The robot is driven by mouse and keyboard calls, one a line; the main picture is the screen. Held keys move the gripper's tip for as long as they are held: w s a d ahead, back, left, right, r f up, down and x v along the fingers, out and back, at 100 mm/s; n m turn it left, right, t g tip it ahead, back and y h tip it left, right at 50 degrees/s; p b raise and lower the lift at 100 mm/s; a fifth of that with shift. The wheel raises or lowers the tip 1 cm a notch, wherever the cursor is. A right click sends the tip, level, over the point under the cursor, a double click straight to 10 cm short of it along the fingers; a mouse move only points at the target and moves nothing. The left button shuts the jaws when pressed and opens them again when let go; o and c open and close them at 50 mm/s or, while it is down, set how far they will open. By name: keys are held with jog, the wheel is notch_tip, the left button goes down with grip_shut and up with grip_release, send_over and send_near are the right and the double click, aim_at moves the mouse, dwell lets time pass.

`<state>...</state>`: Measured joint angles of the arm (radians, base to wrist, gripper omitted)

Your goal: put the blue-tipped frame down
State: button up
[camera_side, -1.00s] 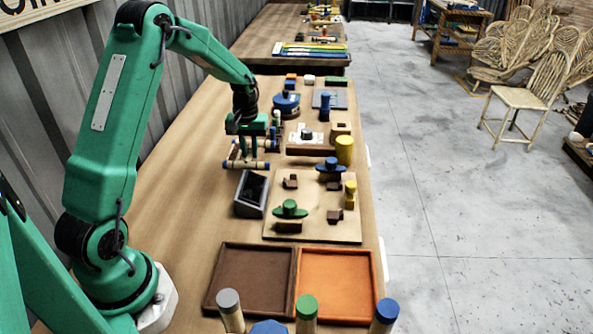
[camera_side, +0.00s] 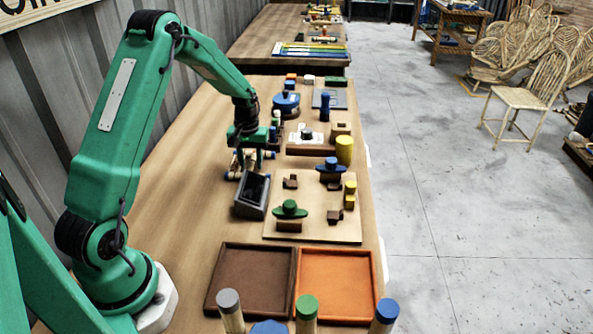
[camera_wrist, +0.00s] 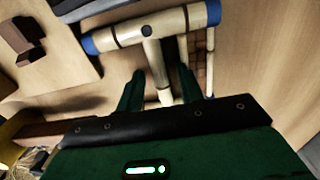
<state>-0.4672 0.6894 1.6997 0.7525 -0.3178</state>
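The blue-tipped frame, light rattan rods with blue ends, is under my gripper; in the wrist view its blue-ended crossbar (camera_wrist: 155,29) runs across the top. A middle rod comes down from it between my fingers. My gripper (camera_wrist: 160,78) looks open, with a narrow gap on each side of that rod. In the side view my gripper (camera_side: 247,150) points down at the frame (camera_side: 239,164), left of the work board. The gripper partly hides the frame, and I cannot tell whether the frame touches the table.
A dark open box (camera_side: 252,194) stands close by, just below the frame in the side view. The work board (camera_side: 330,232) with blocks and knobs is to the right. Brown (camera_side: 212,300) and orange (camera_side: 372,300) trays lie nearer the camera. Table at left is clear.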

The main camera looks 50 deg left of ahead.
aim_at(251, 163)
jog(key=shift+r, duration=0.15)
notch_tip(251, 163, up, 12)
dwell(0.9)
dwell(0.5)
